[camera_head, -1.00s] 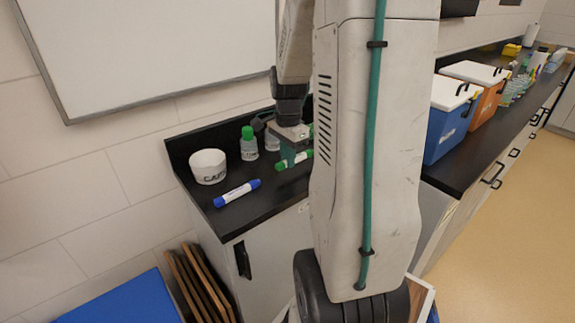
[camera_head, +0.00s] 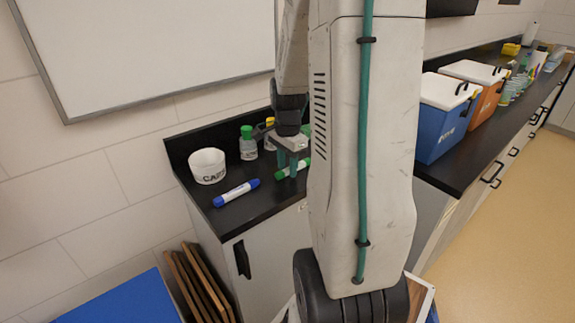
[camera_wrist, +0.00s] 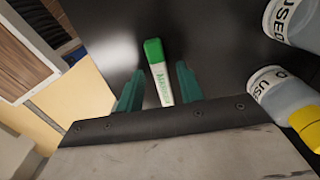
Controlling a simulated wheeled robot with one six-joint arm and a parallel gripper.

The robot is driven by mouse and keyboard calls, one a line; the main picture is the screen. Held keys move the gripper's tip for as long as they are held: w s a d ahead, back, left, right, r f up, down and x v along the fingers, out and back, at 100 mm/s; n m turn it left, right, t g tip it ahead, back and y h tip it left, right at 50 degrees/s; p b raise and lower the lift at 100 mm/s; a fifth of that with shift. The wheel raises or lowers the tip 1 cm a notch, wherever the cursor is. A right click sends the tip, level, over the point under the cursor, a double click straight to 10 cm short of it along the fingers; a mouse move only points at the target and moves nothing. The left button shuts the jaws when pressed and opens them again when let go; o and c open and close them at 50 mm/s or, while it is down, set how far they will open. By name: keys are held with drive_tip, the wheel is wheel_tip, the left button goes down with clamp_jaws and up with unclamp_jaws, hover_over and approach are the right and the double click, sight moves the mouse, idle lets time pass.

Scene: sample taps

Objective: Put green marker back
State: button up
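The green marker (camera_head: 283,174) lies on the black counter; it has a white body and green ends. In the wrist view the marker (camera_wrist: 158,70) sits between the two teal fingers of my gripper (camera_wrist: 160,85), with a gap on each side. My gripper (camera_head: 287,163) is open and points down at the marker, low over the counter. The lower part of the marker is hidden by the gripper body in the wrist view. A white cup with lettering, apparently reading CAPS (camera_head: 208,168), stands at the counter's left. A blue marker (camera_head: 237,193) lies in front of it.
A green-capped bottle (camera_head: 248,145) stands near the counter's back wall. Two bottles marked USED, one yellow-capped (camera_wrist: 275,88), stand close to my gripper's right in the wrist view. Blue (camera_head: 442,125) and orange boxes stand farther right. A whiteboard (camera_head: 150,45) hangs above.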

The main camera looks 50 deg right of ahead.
sight(288, 169)
wheel_tip(288, 169, up, 11)
drive_tip(key=a+r+n, duration=0.3)
drive_tip(key=a+n, duration=0.1)
drive_tip(key=a, duration=0.3)
drive_tip(key=s+a+r+n, duration=0.1)
drive_tip(key=s+a+n, duration=0.5)
drive_tip(key=a+n, duration=0.2)
drive_tip(key=s+a+r+n+t, duration=0.1)
drive_tip(key=s+a+n, duration=0.6)
drive_tip(key=a, duration=0.5)
drive_tip(key=shift+s+a+n, duration=0.15)
drive_tip(key=shift+a+n, duration=0.15)
drive_tip(key=shift+n, duration=0.6)
drive_tip(key=shift+r, duration=0.1)
